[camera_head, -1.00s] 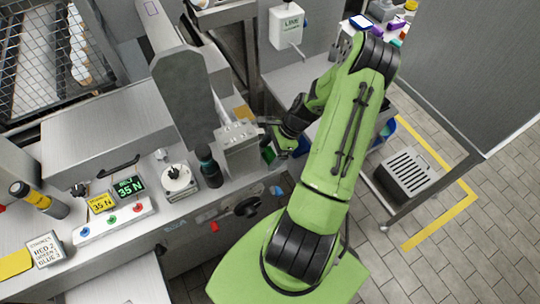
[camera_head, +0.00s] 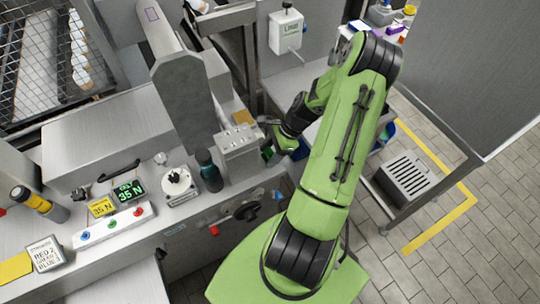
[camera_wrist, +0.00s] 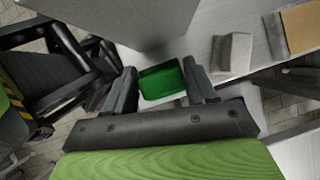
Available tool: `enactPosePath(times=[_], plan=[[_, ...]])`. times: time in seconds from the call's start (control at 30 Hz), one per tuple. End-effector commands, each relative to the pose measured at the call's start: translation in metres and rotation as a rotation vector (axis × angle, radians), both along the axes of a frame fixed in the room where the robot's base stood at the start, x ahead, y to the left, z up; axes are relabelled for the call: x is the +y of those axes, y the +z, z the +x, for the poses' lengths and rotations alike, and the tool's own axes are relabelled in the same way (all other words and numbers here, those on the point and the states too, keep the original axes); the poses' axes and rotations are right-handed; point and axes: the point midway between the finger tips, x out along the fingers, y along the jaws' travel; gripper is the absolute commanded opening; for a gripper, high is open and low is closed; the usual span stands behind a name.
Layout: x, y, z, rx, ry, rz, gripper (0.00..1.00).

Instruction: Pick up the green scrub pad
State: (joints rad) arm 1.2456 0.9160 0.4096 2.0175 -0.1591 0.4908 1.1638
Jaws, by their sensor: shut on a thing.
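The green scrub pad (camera_wrist: 163,82) lies between the two dark fingers of my gripper (camera_wrist: 160,70) in the wrist view. The fingers are shut on its left and right sides. In the head view only a small dark green part of the pad (camera_head: 267,154) shows, beside the metal block and near the counter's right end. My gripper (camera_head: 272,139) is there too, partly hidden by my green arm. I cannot tell whether the pad touches the counter.
A tan pad (camera_head: 243,118) lies behind. A grey crate (camera_head: 405,176) stands at the right. The tiled floor (camera_head: 470,260) at lower right is open.

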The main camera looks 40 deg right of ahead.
Motion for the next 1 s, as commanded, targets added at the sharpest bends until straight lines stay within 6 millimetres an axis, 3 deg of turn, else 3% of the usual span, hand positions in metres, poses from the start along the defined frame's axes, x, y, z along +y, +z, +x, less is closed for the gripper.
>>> enactPosePath(times=[0.3, 0.5, 0.7, 0.97, 1.0], plan=[[-0.001, 0.095, 0.0, -0.001, -0.001, -0.006, 0.22], [-0.001, 0.14, 0.0, -0.001, 0.0, -0.004, 0.22], [0.0, 0.159, 0.0, 0.0, 0.0, -0.001, 0.22], [0.0, 0.16, 0.0, 0.0, 0.0, 0.0, 0.22], [0.0, 0.16, 0.0, 0.0, 0.0, 0.0, 0.53]])
